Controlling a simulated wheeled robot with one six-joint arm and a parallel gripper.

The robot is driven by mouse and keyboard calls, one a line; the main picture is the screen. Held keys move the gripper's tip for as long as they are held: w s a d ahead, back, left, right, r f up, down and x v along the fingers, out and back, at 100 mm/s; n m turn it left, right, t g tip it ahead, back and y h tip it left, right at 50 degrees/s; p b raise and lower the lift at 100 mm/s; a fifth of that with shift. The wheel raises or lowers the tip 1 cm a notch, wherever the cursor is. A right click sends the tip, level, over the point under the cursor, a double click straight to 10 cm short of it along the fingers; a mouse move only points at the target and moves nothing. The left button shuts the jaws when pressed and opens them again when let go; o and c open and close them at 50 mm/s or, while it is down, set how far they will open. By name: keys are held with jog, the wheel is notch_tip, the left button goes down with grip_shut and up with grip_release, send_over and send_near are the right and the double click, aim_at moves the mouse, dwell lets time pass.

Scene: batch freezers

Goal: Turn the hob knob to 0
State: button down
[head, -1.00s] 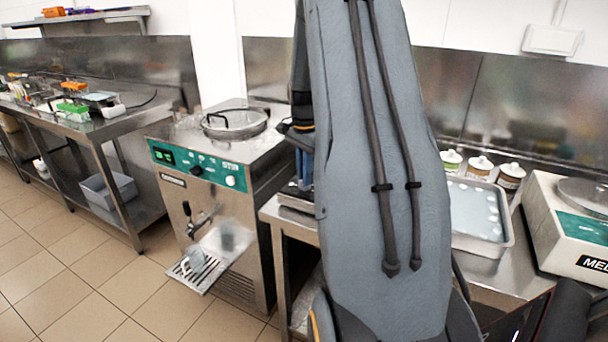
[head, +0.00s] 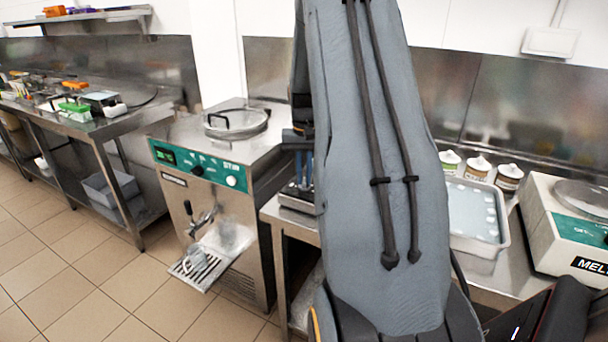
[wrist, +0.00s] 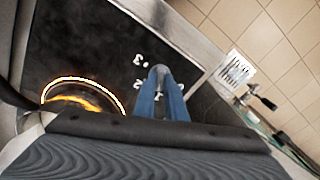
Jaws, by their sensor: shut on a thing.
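The hob shows in the wrist view as a dark, worn top (wrist: 85,45) with a glowing orange ring (wrist: 82,92) at the left. The grey hob knob (wrist: 160,71) is between the blue fingertips of my gripper (wrist: 161,82), which is shut on it. White dial numbers, including a 3, are printed beside the knob; others are partly hidden by the fingers. The knob's pointer cannot be made out. In the head view, my gripper's blue fingers (head: 305,172) reach down to the hob (head: 297,198), mostly hidden behind my arm.
A batch freezer (head: 215,175) with a green panel stands left of the hob's steel table (head: 285,222). Tiled floor is free at lower left.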

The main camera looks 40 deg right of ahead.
aim_at(305, 180)
jog(key=n+p, duration=0.1)
jog(key=n, duration=0.5)
jog(key=shift+n, duration=0.3)
jog(key=n+p, duration=0.1)
jog(key=n, duration=0.5)
dwell(0.4)
jog(key=c, duration=1.8)
grip_release()
jog(key=shift+r, duration=0.15)
notch_tip(305, 180, up, 8)
jog(key=b, duration=0.2)
jog(key=shift+f+b, duration=0.2)
jog(key=shift+b, duration=0.1)
